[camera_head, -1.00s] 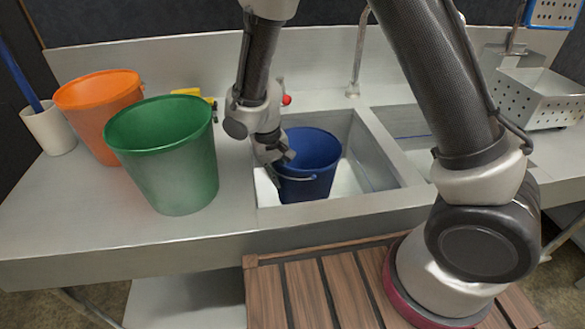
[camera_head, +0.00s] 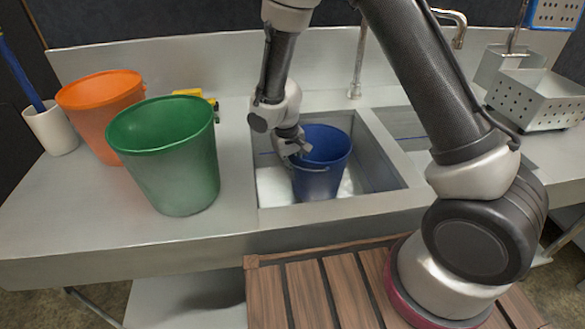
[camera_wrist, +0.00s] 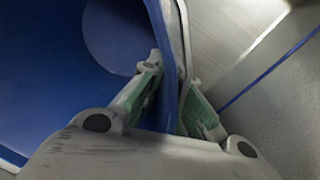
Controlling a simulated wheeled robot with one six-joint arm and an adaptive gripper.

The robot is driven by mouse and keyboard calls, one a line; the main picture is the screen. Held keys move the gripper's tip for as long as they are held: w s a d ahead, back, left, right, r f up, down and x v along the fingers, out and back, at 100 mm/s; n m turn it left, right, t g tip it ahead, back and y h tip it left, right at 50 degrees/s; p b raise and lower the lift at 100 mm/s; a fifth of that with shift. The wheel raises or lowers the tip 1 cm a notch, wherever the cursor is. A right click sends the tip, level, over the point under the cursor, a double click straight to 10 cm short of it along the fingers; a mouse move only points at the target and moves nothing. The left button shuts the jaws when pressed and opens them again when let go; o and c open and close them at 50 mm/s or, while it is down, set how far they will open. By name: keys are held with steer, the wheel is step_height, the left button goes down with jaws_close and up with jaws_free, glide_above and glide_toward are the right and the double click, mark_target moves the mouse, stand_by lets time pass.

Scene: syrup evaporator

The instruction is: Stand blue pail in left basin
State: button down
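The blue pail (camera_head: 320,182) is inside the left basin (camera_head: 380,160), roughly upright, with its rim near counter level. I cannot tell whether its bottom touches the basin floor. My gripper (camera_head: 297,152) is at the pail's left rim. In the wrist view, the fingers of my gripper (camera_wrist: 175,95) straddle the wall of the blue pail (camera_wrist: 60,80), one inside and one outside, closed on it. A pale strip, perhaps the rim or handle, runs beside the outer finger.
A green pail (camera_head: 168,165) and an orange pail (camera_head: 92,112) stand on the counter left of the basin. A tap (camera_head: 358,60) rises behind the basins. A perforated metal box (camera_head: 540,98) stands at right.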

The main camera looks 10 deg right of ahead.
steer(key=c, duration=1.6)
jaws_free()
steer(key=shift+c, duration=0.2)
step_height(320, 180, up, 12)
steer(key=a, duration=0.1)
steer(key=s+d+r, duration=0.2)
steer(key=d+r, duration=0.5)
steer(key=r, duration=0.2)
steer(key=s+d+r+m+t+y, duration=0.1)
steer(key=s+d+r+m+t, duration=0.2)
steer(key=s+d+r, duration=1.05)
steer(key=s+d, duration=0.5)
steer(key=s, duration=0.3)
steer(key=shift+d+f+t, duration=0.2)
steer(key=shift+f+t, duration=0.2)
steer(key=shift+f, duration=0.05)
